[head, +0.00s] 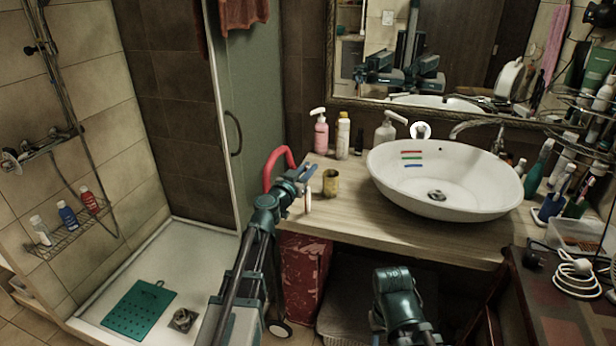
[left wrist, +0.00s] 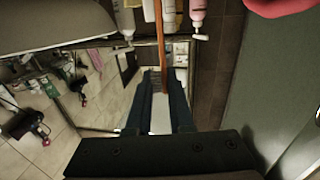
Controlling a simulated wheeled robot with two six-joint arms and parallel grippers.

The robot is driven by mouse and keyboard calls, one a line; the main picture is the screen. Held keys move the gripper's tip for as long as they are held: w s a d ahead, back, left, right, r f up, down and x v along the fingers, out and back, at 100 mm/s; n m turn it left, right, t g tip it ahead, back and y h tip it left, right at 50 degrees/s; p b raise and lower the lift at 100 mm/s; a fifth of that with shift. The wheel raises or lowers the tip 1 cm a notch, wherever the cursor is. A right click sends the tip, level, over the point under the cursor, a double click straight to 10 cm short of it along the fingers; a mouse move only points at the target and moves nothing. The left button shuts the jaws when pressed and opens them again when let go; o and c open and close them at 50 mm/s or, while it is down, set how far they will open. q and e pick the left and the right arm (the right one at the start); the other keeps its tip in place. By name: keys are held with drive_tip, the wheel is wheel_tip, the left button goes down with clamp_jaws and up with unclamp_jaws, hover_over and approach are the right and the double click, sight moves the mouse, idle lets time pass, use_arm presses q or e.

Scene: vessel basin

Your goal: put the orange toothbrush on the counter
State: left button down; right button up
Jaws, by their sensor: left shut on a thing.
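My left gripper (head: 302,178) is shut on the orange toothbrush (head: 308,201), over the left front part of the counter (head: 345,210). In the left wrist view the toothbrush (left wrist: 160,42) shows as a thin orange shaft running up from between the fingers of my left gripper (left wrist: 160,85). In the head view only a small part of it shows below the fingers. I cannot tell whether it touches the counter. The fingers of my right gripper are out of view; only part of my right arm shows at the bottom.
The white basin (head: 445,180) fills the counter's middle, with red, green and blue strips inside. Bottles, including a pink one (head: 321,135), stand behind. A mirror (head: 440,60) hangs above. The counter's front strip is clear.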

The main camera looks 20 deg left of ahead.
use_arm(q)
drive_tip(key=shift+f, duration=0.15)
drive_tip(key=c, duration=0.8)
unclamp_jaws()
drive_tip(key=shift+r, duration=0.2)
drive_tip(key=v, duration=1.2)
